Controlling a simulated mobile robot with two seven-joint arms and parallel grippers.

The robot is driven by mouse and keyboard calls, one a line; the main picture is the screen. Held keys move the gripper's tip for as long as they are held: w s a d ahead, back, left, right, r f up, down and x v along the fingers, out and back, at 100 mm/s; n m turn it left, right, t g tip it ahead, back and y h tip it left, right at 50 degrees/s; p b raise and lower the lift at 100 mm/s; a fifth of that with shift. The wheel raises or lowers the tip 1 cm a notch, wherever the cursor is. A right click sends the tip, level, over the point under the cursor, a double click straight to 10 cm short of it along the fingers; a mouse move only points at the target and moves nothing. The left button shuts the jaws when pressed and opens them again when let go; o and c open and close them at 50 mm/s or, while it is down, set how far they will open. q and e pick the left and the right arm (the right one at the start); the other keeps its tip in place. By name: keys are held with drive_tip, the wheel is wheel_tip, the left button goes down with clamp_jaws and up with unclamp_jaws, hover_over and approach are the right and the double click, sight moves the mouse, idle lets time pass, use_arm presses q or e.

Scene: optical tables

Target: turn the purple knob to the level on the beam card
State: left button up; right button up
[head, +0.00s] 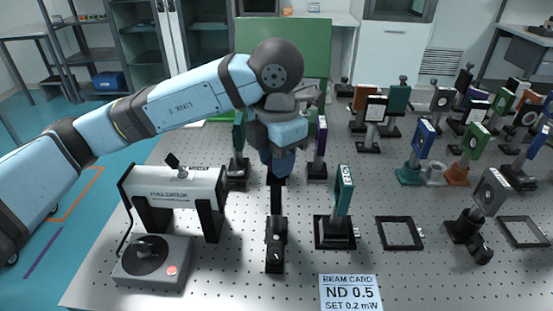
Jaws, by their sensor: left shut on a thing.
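The beam card (350,292) lies at the front edge of the table and reads "ND 0.5" and "SET 0.2 mW". My left gripper (277,200) points down at mid-table, behind a black mount (275,245). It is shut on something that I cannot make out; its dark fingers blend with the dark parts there. I cannot pick out a purple knob. A purple-edged upright plate (320,142) stands just right of the gripper. My right gripper is not in view.
A white laser housing (175,190) stands left of the gripper, with a grey dial box (152,262) in front. A teal plate (343,190) on a black base stands to the right, beside an empty square frame (400,246). Several mounted optics crowd the right side.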

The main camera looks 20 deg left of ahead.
use_arm(q)
drive_tip(key=shift+r, duration=0.1)
drive_tip(key=o, duration=0.9)
wheel_tip(320, 180, up, 14)
drive_tip(key=shift+f+p, duration=0.15)
drive_tip(key=shift+p, duration=0.8)
